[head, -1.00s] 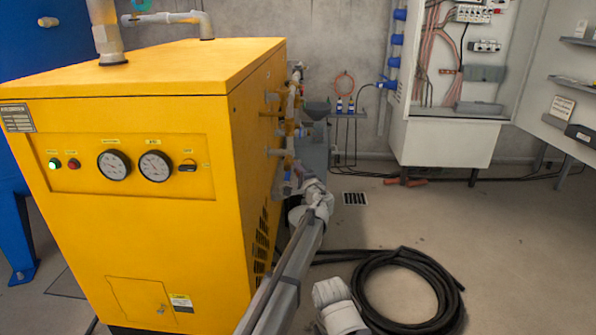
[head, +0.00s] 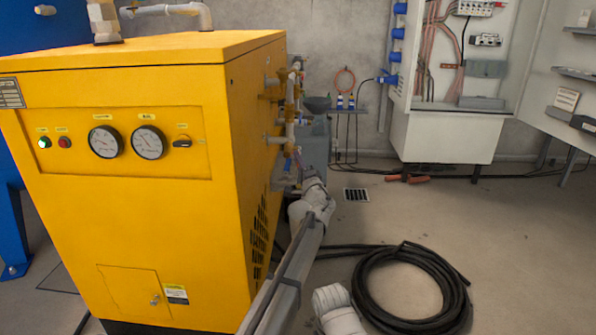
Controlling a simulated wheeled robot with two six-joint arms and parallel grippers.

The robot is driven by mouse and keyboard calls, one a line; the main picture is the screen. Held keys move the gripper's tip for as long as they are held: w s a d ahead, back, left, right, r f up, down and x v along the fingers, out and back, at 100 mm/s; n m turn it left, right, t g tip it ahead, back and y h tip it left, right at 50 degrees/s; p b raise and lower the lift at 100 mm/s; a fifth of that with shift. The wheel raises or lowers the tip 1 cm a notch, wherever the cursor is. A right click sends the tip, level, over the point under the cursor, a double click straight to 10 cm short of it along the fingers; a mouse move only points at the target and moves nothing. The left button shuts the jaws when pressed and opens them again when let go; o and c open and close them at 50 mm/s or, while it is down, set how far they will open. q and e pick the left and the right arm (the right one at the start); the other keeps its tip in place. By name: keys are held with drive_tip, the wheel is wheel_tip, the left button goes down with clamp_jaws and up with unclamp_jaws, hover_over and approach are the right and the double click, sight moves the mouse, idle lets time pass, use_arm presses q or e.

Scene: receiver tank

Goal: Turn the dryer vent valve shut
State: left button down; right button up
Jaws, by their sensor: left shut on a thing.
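The yellow dryer (head: 130,235) fills the left of the head view. Pipes and valves run down its right side, seen at a steep angle. A small blue handle (head: 288,164) shows low on this pipework, by the dryer vent valve. My left gripper (head: 296,187) is at the low end of the pipework, just below this blue handle. It is shut on the valve handle, but its fingertips are small and the grip is partly hidden by my own wrist. The handle's exact angle cannot be told.
A coiled black hose (head: 410,288) lies on the floor at the right. A floor drain (head: 356,194) is behind it. An open electrical cabinet (head: 450,135) stands at the back wall. A grey tank (head: 314,145) is behind the pipework.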

use_arm(q)
drive_tip(key=shift+w+f+n+t+y+b, duration=0.25)
drive_tip(key=shift+f+n+t+y+b, duration=0.35)
drive_tip(key=shift+b, duration=1.05)
drive_tip(key=shift+w+f+n+t+y+b, duration=0.2)
drive_tip(key=shift+f+n+t+y+b, duration=0.35)
drive_tip(key=shift+b, duration=1.1)
drive_tip(key=shift+r+y, duration=0.15)
drive_tip(key=shift+y, duration=0.2)
drive_tip(key=c, duration=0.8)
unclamp_jaws()
drive_tip(key=s+d, duration=0.2)
drive_tip(key=s, duration=0.2)
drive_tip(key=s+d, duration=0.2)
drive_tip(key=s, duration=0.1)
drive_tip(key=s+d, duration=0.2)
drive_tip(key=s, duration=0.2)
drive_tip(key=shift+s+f+b, duration=0.3)
